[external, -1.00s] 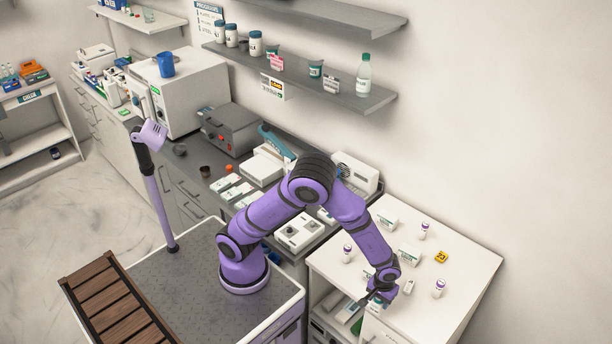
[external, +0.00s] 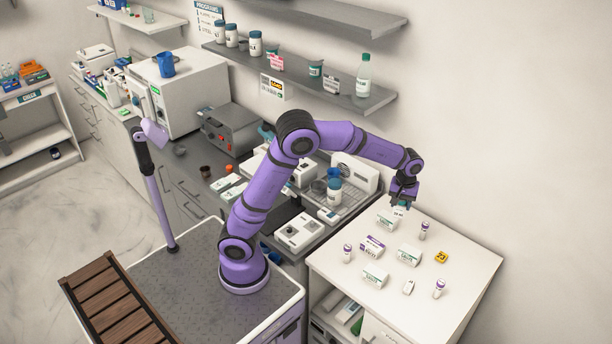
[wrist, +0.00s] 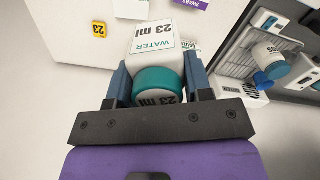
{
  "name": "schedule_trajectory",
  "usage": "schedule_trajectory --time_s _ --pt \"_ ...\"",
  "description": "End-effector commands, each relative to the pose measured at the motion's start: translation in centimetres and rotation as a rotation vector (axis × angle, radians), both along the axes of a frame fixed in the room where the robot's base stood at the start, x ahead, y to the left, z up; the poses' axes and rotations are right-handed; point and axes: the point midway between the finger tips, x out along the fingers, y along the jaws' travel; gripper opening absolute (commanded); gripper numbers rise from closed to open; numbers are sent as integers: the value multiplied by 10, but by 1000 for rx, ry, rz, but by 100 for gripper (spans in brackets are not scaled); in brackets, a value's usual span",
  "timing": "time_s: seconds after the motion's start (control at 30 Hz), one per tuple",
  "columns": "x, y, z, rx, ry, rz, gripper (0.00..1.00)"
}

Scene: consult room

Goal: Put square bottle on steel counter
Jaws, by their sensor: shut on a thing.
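The square bottle is white with a teal cap and a "WATER 23 ml" label. In the wrist view the square bottle (wrist: 150,42) sits between the two fingers of my gripper (wrist: 160,88), cap toward the camera. My gripper is shut on it. In the external view my gripper (external: 402,201) holds the square bottle (external: 400,211) above the back left part of the white table, and its lower end is hard to make out. The steel counter (external: 190,166) is the grey top to the left, along the wall, partly hidden by my arm.
The white table (external: 440,312) carries several small boxes and vials and a yellow "23" tag (external: 441,257). The counter holds a drying rack (external: 358,197), a white-and-blue bottle (external: 334,190) and a white device (external: 299,232). A shelf (external: 378,100) hangs above.

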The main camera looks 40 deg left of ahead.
Motion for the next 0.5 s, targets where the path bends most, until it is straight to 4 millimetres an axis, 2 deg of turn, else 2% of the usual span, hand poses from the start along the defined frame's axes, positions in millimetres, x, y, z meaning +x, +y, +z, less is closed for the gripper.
schedule_trajectory --time_s 0.03,0.2,0.5 --pt "13 17 17 -3 -5 26 23" --pt "44 71 67 -4 -5 95 23" --pt "71 176 154 -3 -5 226 23"
